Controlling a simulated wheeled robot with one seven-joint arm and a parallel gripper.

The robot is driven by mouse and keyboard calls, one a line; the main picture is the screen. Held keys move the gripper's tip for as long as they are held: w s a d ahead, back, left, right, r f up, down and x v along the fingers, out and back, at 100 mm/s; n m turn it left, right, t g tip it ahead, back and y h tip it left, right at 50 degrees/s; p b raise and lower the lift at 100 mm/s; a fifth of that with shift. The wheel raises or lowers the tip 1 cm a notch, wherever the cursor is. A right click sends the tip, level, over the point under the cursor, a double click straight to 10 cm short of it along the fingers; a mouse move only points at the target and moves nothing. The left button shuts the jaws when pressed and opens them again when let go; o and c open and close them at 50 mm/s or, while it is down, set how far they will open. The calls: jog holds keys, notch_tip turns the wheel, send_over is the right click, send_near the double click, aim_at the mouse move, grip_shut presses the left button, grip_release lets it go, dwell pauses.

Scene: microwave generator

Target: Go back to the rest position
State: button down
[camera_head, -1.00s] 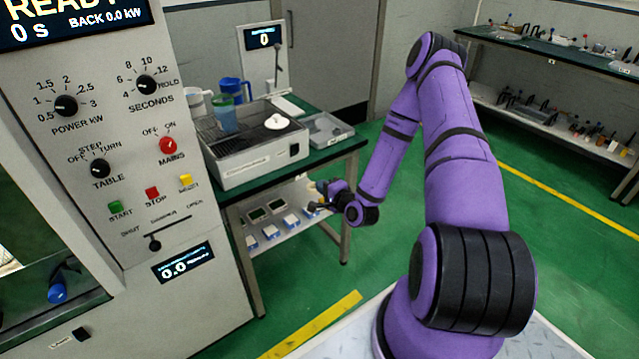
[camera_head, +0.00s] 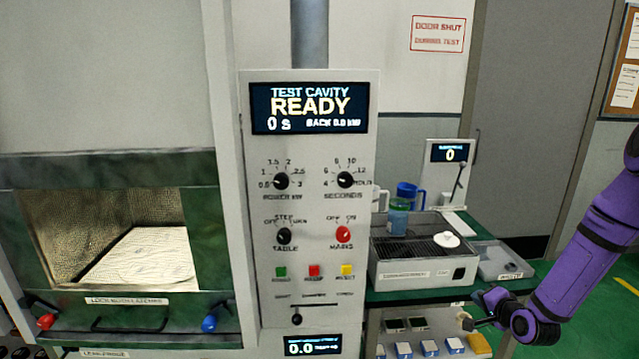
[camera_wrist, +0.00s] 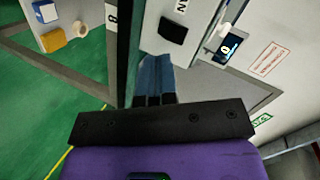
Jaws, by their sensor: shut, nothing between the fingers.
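My gripper (camera_head: 467,322) is at the end of my purple arm, low at the right of the head view, in front of the green-topped bench. It is shut and holds nothing. The microwave control panel (camera_head: 312,200) shows READY and 0 s. The test cavity (camera_head: 130,235) at the left is open, lit and empty as far as I see.
Small boxes (camera_head: 429,347) sit on the lower shelf. Green floor (camera_head: 610,320) is free at the right.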

jog(key=s+a+r+n+g+h, duration=0.1)
jog(key=s+a+r+n+g, duration=0.15)
jog(key=r, duration=0.65)
jog(key=s+a+r+n+g+h, duration=0.1)
jog(key=s+r+n, duration=0.2)
jog(key=r, duration=0.5)
jog(key=s+a+r+n+g+h, duration=0.1)
jog(key=s+a+r+n, duration=0.15)
jog(key=r, duration=0.65)
jog(key=s+a+r+n+g, duration=0.1)
jog(key=s+r, duration=0.3)
jog(key=s, duration=0.5)
jog(key=s+a+r+n+g, duration=0.1)
jog(key=s+a+r, duration=0.3)
jog(key=s, duration=0.5)
jog(key=s+a+r+n+g+y, duration=0.1)
jog(key=s+r, duration=0.3)
jog(key=s, duration=0.5)
jog(key=shift+a+n+g, duration=0.35)
jog(key=shift+a+n, duration=0.05)
jog(key=shift+a, duration=0.3)
